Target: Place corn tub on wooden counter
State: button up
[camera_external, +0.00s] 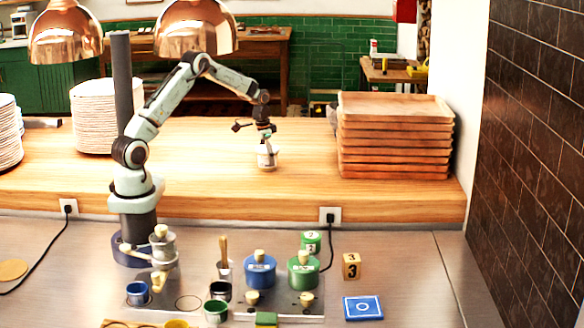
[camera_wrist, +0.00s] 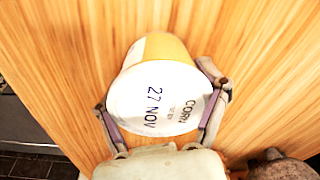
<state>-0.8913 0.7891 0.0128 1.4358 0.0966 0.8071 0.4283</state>
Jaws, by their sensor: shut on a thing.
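The corn tub (camera_wrist: 158,95) is a small tub with a white lid printed "CORN" and "27 NOV" and a yellow side. My gripper (camera_wrist: 165,112) is shut on it, one finger on each side. In the external view the tub (camera_external: 267,160) is at or just above the wooden counter (camera_external: 220,180), below my gripper (camera_external: 266,146). I cannot tell whether its base touches the counter. In the wrist view the wood grain of the counter (camera_wrist: 50,50) fills most of the background.
A stack of wooden trays (camera_external: 395,140) stands right of the tub. White plates (camera_external: 95,115) are stacked at the left. Copper lamps (camera_external: 195,28) hang above. The steel surface in front holds blue (camera_external: 259,270) and green (camera_external: 303,271) canisters. The counter around the tub is clear.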

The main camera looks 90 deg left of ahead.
jog(key=o, duration=1.3)
jog(key=shift+f, duration=0.1)
jog(key=shift+c, duration=0.2)
